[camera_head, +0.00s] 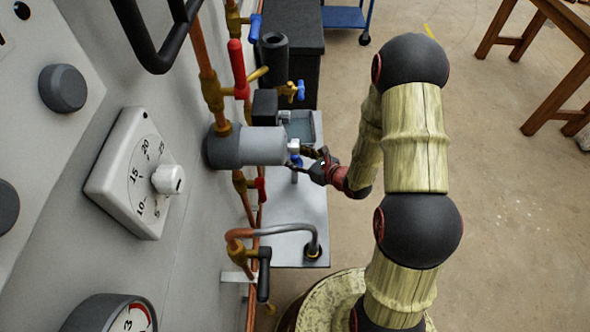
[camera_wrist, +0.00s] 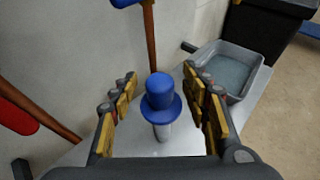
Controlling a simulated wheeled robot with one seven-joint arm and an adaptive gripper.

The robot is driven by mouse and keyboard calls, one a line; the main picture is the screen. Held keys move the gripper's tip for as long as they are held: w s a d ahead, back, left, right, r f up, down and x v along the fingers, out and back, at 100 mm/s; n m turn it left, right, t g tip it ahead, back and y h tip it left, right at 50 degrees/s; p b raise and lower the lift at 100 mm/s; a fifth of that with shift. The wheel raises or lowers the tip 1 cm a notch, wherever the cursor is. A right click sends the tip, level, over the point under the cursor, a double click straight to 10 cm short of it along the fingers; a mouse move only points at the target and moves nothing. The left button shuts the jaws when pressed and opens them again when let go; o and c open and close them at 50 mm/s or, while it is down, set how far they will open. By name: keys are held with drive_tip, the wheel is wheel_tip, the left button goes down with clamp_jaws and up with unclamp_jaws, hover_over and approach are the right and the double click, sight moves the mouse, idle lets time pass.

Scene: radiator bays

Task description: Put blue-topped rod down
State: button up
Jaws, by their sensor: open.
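The blue-topped rod (camera_wrist: 161,99) is in the middle of the wrist view, with a flanged blue cap over a pale shaft. It looks upright above a light grey surface (camera_wrist: 185,138); its foot is hard to make out. My gripper (camera_wrist: 160,88) is open, one finger on each side of the rod, with visible gaps between fingers and cap. In the head view my gripper (camera_head: 307,162) is over the grey shelf beside the wall, and a small blue part of the rod (camera_head: 296,161) shows at the fingers.
A grey tray (camera_wrist: 226,72) lies beyond the right finger. A grey cylinder (camera_head: 250,146) sticks out from the wall close to my gripper. Copper pipes with red and blue handles run along the wall. A bent pipe (camera_head: 285,229) stands nearer. Open floor lies to the right.

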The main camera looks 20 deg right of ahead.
drive_tip(key=c, duration=0.3)
clamp_jaws()
idle(0.5)
idle(0.3)
